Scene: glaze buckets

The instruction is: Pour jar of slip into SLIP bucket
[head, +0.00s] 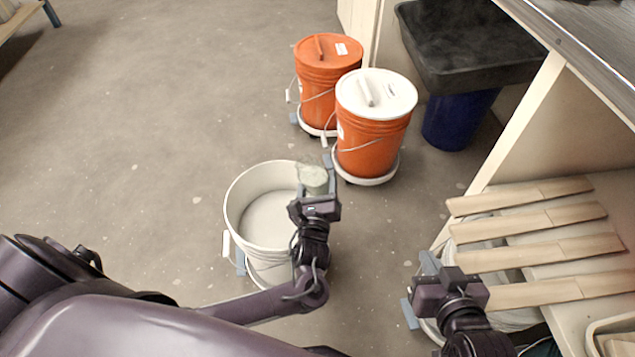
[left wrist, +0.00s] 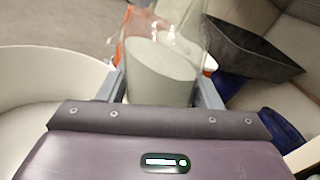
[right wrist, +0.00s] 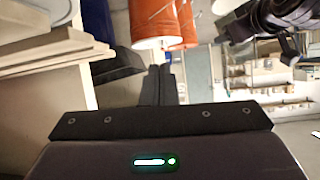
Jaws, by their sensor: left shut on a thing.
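A clear jar (head: 313,180) with pale grey-green slip is held in my left gripper (head: 315,197), above the right rim of an open white bucket (head: 232,205). The jar's slip also shows between the fingers in the left wrist view (left wrist: 160,72). I cannot tell how far the jar is tilted, and no stream of slip shows. The bucket has pale contents; no label on it is readable from here. My right gripper (head: 430,268) is empty, low at the right beside the slatted shelf; its fingers are together in the right wrist view (right wrist: 161,85).
Two orange buckets, one with an orange lid (head: 318,90) and one with a white lid (head: 372,135), stand on dollies behind. A blue bin with a black top (head: 460,50) stands farther right. Wooden slats (head: 530,222) lie over buckets at right. The floor at left is clear.

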